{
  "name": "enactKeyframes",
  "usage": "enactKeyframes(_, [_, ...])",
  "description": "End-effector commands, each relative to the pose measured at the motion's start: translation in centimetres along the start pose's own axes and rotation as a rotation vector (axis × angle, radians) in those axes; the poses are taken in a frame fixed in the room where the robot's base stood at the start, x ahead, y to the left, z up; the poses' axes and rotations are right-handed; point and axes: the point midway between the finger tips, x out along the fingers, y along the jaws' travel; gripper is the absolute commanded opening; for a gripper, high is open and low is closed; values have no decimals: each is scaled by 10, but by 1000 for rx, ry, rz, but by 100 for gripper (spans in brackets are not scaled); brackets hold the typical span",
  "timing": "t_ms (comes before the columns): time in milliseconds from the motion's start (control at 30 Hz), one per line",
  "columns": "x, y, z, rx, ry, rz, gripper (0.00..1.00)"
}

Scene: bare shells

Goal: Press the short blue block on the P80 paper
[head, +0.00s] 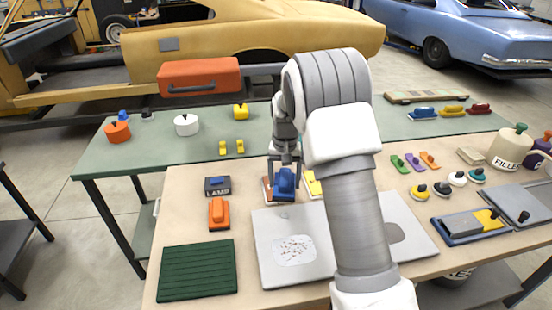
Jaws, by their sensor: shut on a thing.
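The short blue block (286,184) is on the beige table, directly below my gripper (285,162). My gripper is shut on the block's upper part and points down. A reddish-brown sheet (267,188) shows at the block's left edge. The block covers much of that sheet, and I cannot tell whether it touches it. A yellow sheet (312,184) lies just to the right, partly hidden by my arm. No P80 marking is legible, so I cannot tell which sheet it is.
A dark LAMP box (217,185) and an orange block (219,214) stand left of the blue block. A grey panel (270,255) and a green ribbed mat (197,270) lie nearer. Small coloured blocks (413,160), knobbed pieces and a FILLER can (510,147) are right.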

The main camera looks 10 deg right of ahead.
Motion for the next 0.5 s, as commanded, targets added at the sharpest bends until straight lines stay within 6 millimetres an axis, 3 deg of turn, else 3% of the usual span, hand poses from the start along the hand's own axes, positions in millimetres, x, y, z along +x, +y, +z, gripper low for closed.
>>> enactKeyframes(200, [3,-13,-50,112,-1,-1,35])
enactKeyframes(500, [12,-26,-92,232,-2,-4,35])
